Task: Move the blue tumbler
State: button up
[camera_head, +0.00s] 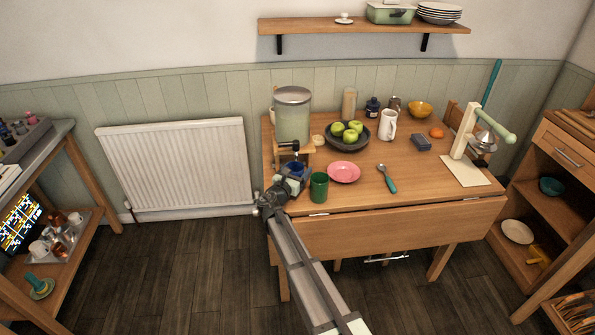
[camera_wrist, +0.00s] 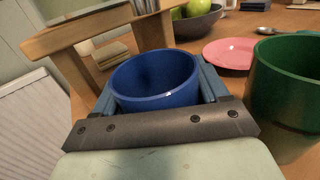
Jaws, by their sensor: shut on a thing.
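The blue tumbler (camera_wrist: 155,80) is between the two fingers of my gripper (camera_wrist: 158,92) in the wrist view, with its open rim facing up. My gripper is shut on it. In the head view the tumbler (camera_head: 296,168) is small and partly hidden by my gripper (camera_head: 294,172), at the left front part of the wooden table (camera_head: 420,172). A green tumbler (camera_head: 319,187) stands just to the right of my gripper. It also shows large at the right of the wrist view (camera_wrist: 285,90). I cannot tell whether the blue tumbler touches the table.
A glass dispenser (camera_head: 292,115) on a wooden stand (camera_head: 308,150) is right behind my gripper. A pink plate (camera_head: 344,172), a spoon (camera_head: 387,178) and a dark bowl of green apples (camera_head: 334,142) lie to the right. The table's front right is mostly clear.

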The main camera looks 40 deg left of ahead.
jog(key=c, duration=0.5)
jog(key=o, duration=1.1)
jog(key=shift+s, duration=0.1)
jog(key=s+d, duration=0.1)
jog(key=s, duration=0.7)
jog(key=s+d, duration=0.1)
jog(key=s, duration=0.4)
jog(key=shift+d, duration=0.35)
jog(key=shift+s, duration=0.2)
